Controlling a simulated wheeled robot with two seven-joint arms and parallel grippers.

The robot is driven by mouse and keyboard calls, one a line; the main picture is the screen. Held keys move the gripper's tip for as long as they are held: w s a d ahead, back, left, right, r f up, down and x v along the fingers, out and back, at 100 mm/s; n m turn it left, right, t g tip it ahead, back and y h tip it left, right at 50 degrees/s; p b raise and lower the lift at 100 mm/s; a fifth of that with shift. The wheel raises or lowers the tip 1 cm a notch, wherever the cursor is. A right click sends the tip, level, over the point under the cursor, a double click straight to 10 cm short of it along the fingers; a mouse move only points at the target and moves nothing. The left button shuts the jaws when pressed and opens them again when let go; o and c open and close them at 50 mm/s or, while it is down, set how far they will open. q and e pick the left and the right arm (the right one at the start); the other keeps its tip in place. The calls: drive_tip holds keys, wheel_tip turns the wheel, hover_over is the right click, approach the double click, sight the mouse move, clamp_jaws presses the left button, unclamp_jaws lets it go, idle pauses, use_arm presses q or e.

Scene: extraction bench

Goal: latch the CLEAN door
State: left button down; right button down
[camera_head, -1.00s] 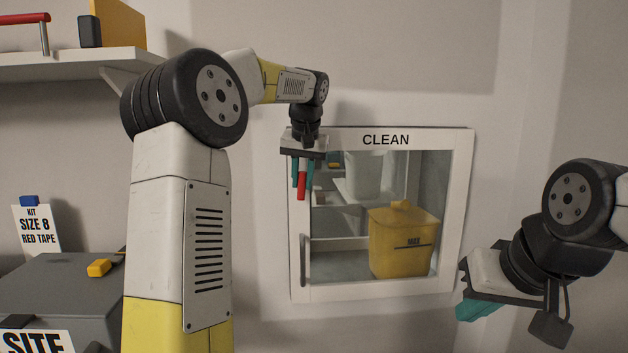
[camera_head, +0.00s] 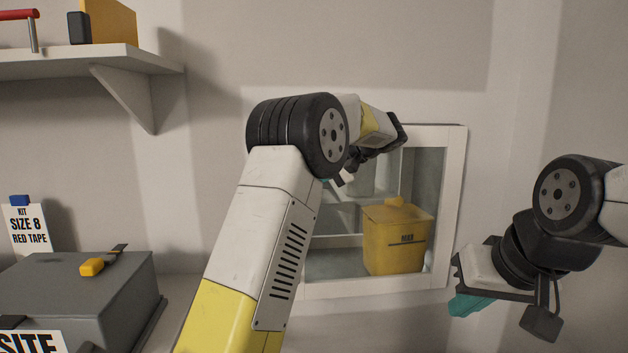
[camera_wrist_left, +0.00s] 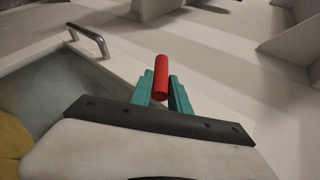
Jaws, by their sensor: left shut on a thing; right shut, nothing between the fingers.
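The CLEAN door has a white frame (camera_head: 450,200) and a glass pane, set in the back wall. Its lettering and left side are hidden behind my left arm in the head view. It looks closed or nearly so; I cannot tell whether it is latched. My left gripper (camera_wrist_left: 161,78) is shut on a red cylindrical handle (camera_wrist_left: 161,70), with teal fingers on either side. In the head view the left fingers are mostly hidden behind my arm. A metal pull handle (camera_wrist_left: 89,40) shows on the door frame in the wrist view. My right gripper (camera_head: 467,303) is shut and empty, right of the door.
A yellow bin (camera_head: 396,240) stands behind the glass. A grey case (camera_head: 75,285) with a yellow-handled tool (camera_head: 92,267) on it is at lower left, near a SIZE 8 card (camera_head: 29,230). A shelf (camera_head: 90,62) juts out at upper left.

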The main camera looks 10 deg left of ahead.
use_arm(q)
drive_tip(key=y, duration=0.1)
drive_tip(key=f+y, duration=0.1)
drive_tip(key=shift+d+m+y, duration=0.25)
drive_tip(key=shift+m+y, duration=0.05)
drive_tip(key=shift+m, duration=0.1)
drive_tip(key=shift+f+m+y, duration=0.2)
drive_tip(key=shift+m+y, duration=0.05)
drive_tip(key=shift+y, duration=0.55)
drive_tip(key=shift+f+m+y, duration=0.15)
drive_tip(key=shift+m+y, duration=0.1)
drive_tip(key=shift+y, duration=0.55)
drive_tip(key=shift+w, duration=0.1)
drive_tip(key=c, duration=1.3)
unclamp_jaws()
drive_tip(key=shift+a, duration=0.1)
drive_tip(key=shift+o, duration=0.2)
drive_tip(key=d, duration=0.7)
drive_tip(key=shift+s+d+r, duration=0.2)
drive_tip(key=shift+s+d, duration=0.2)
